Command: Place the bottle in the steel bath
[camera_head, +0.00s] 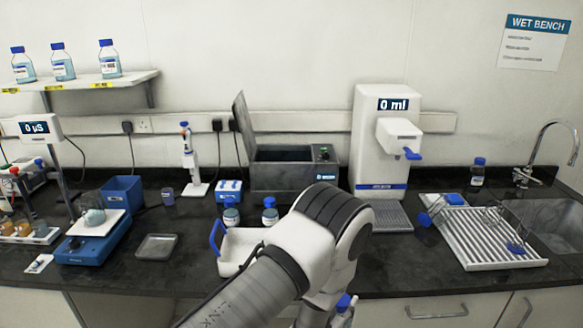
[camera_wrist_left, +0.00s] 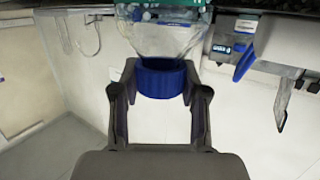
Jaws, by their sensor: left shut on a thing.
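My left gripper (camera_wrist_left: 160,82) is shut on the blue cap of a clear bottle (camera_wrist_left: 165,38), with a finger on each side of the cap in the left wrist view. Teal shows at the bottle's far end. In the head view my left arm hides its own gripper. A blue-capped bottle (camera_head: 342,308) shows partly at the bottom edge beside the arm; I cannot tell whether it is the held one. The steel bath (camera_head: 290,178) stands at the back of the bench with its lid raised. My right gripper is not in view.
A white dispenser (camera_head: 385,140) stands right of the bath. A ribbed draining rack (camera_head: 480,240) and sink are at right.

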